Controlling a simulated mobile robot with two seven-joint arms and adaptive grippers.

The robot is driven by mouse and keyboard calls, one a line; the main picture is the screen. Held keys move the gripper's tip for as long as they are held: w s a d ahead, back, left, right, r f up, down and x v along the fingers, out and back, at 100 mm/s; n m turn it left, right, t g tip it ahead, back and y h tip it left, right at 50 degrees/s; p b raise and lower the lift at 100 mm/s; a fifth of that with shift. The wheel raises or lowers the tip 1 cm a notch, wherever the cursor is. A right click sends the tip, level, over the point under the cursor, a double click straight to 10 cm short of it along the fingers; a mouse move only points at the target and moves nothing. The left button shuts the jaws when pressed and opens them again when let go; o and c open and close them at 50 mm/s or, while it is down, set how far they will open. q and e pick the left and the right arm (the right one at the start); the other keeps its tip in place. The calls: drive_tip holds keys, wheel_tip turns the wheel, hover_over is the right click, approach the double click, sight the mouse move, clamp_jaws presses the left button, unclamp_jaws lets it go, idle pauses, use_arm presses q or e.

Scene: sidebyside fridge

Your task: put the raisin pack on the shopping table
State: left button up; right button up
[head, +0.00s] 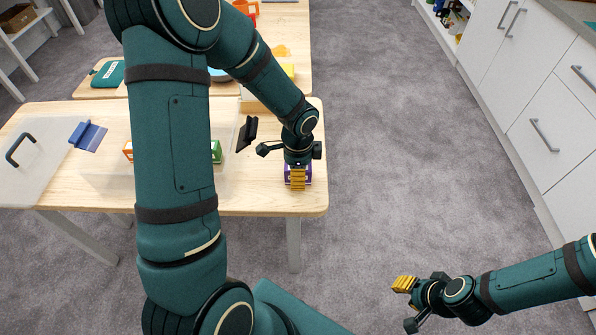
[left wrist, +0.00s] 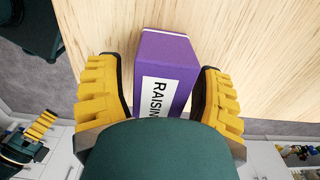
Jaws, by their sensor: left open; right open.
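The raisin pack (left wrist: 168,65) is a purple box with a white label reading "RAISIN" in the left wrist view. It stands on a pale wooden table (head: 262,200), near the right front corner, mostly hidden behind my left gripper in the head view. My left gripper (head: 298,180) is open, with its yellow fingers on either side of the pack. In the left wrist view a narrow gap shows beside the fingers; firm contact cannot be seen. My right gripper (head: 405,300) is over the floor at lower right, open and empty. I cannot tell which table is the shopping table.
A second wooden table (head: 292,45) stands behind. White cabinets (head: 555,110) line the right. Grey floor (head: 400,130) between is clear.

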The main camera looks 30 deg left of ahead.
use_arm(q)
wheel_tip(320, 180, up, 12)
drive_tip(key=p, duration=0.3)
drive_tip(key=shift+f, duration=0.15)
use_arm(e)
drive_tip(key=r, duration=0.3)
drive_tip(key=shift+s+r, duration=0.15)
drive_tip(key=shift+s, duration=0.2)
